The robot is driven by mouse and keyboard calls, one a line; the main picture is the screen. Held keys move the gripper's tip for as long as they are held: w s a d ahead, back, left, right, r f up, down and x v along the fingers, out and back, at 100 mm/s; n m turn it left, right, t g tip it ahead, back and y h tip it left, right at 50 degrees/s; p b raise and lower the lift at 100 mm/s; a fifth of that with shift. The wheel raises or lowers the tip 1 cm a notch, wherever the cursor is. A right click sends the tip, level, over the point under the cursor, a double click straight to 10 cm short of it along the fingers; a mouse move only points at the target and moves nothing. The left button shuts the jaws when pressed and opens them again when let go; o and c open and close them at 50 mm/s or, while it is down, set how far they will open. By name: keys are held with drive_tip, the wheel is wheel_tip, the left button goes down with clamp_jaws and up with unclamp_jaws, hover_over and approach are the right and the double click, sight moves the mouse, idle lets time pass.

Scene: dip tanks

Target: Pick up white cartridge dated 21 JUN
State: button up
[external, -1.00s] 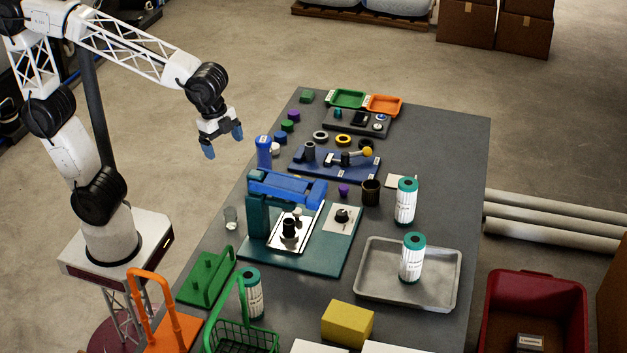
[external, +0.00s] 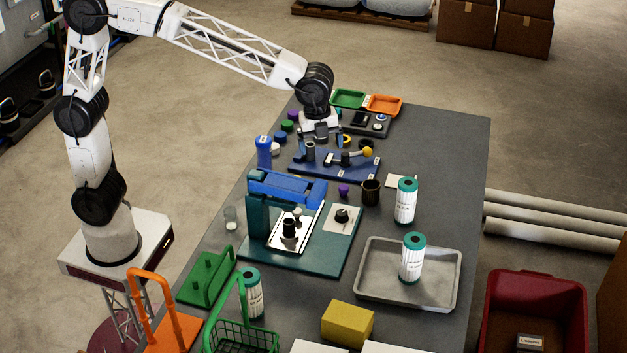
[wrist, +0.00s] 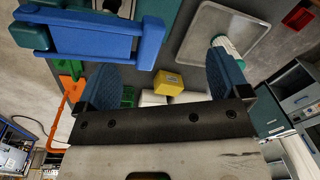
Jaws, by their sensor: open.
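Three white cartridges with teal caps are in the external view. One (external: 405,205) stands on the table right of the dark cup, one (external: 411,262) stands in the grey metal tray (external: 372,291), and one (external: 254,297) stands behind the green basket. Their printed dates are too small to read. My gripper (external: 320,142) is open and empty above the far part of the table, well away from all three. In the wrist view its blue fingers (wrist: 165,82) are spread, and the right one partly hides a cartridge (wrist: 229,46) at the tray.
A blue-and-teal press (external: 288,187) stands mid-table. A blue fixture board (external: 310,168) lies below my gripper. The green basket (external: 240,335), orange holder (external: 172,330) and yellow block (external: 347,322) fill the near end. Bare table lies right of the upper cartridge.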

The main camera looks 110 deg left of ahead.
sight(410, 181)
drive_tip(key=w+a+f+m, duration=0.2)
drive_tip(key=w+a+f, duration=0.2)
drive_tip(key=w, duration=0.4)
drive_tip(key=w+a+f+m, duration=0.3)
drive_tip(key=w+a+f, duration=0.2)
drive_tip(key=w, duration=0.3)
drive_tip(key=w+a+f+m+g, duration=0.1)
drive_tip(key=w+a+f+m, duration=0.2)
drive_tip(key=w+a+f, duration=0.2)
drive_tip(key=shift+w, duration=1.4)
drive_tip(key=shift+f, duration=1.2)
drive_tip(key=shift+s+d+f, duration=0.1)
drive_tip(key=shift+d+f, duration=0.05)
drive_tip(key=shift+f, duration=1.2)
drive_tip(key=shift+s+d+f, duration=0.1)
drive_tip(key=shift+f, duration=1.2)
drive_tip(key=c, duration=1.1)
